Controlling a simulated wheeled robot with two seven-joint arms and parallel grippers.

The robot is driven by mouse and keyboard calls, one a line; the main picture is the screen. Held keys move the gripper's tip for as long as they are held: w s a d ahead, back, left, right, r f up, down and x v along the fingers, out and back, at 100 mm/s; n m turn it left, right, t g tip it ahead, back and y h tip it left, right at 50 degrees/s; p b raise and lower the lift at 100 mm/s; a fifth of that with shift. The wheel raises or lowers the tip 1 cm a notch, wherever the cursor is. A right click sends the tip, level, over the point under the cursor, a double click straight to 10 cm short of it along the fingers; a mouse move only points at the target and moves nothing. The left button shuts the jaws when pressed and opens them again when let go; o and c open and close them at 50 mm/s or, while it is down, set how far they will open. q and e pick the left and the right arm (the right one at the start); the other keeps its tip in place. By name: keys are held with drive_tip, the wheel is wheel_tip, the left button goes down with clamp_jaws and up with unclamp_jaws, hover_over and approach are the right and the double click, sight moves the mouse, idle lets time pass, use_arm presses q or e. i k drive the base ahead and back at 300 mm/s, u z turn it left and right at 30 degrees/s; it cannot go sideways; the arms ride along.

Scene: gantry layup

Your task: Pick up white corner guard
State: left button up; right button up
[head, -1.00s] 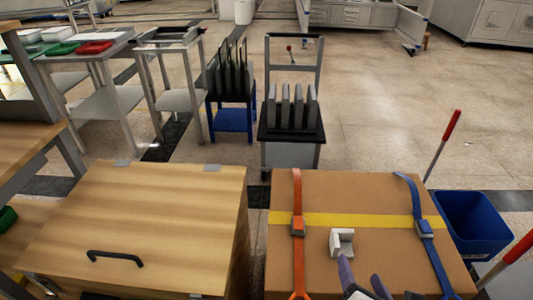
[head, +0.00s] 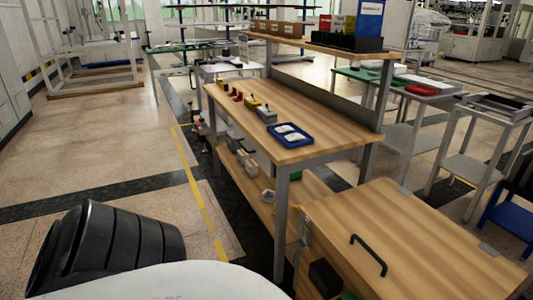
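The white corner guard is not in view now. The cardboard box it lay on is also out of the picture. Neither gripper shows in the head view, so I cannot see whether either is open or holds anything.
A wooden workbench (head: 315,150) with a blue tray (head: 293,134) stands in the middle. A wooden chest (head: 425,232) with a black handle (head: 369,254) is at the lower right. Grey metal stands (head: 480,140) are at the right. The floor at the left (head: 110,150) is clear.

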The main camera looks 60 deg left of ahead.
sight(268, 195)
drive_tip(key=u, duration=3.25)
drive_tip(key=k, duration=0.95)
drive_tip(key=z, duration=0.95)
drive_tip(key=i, duration=1)
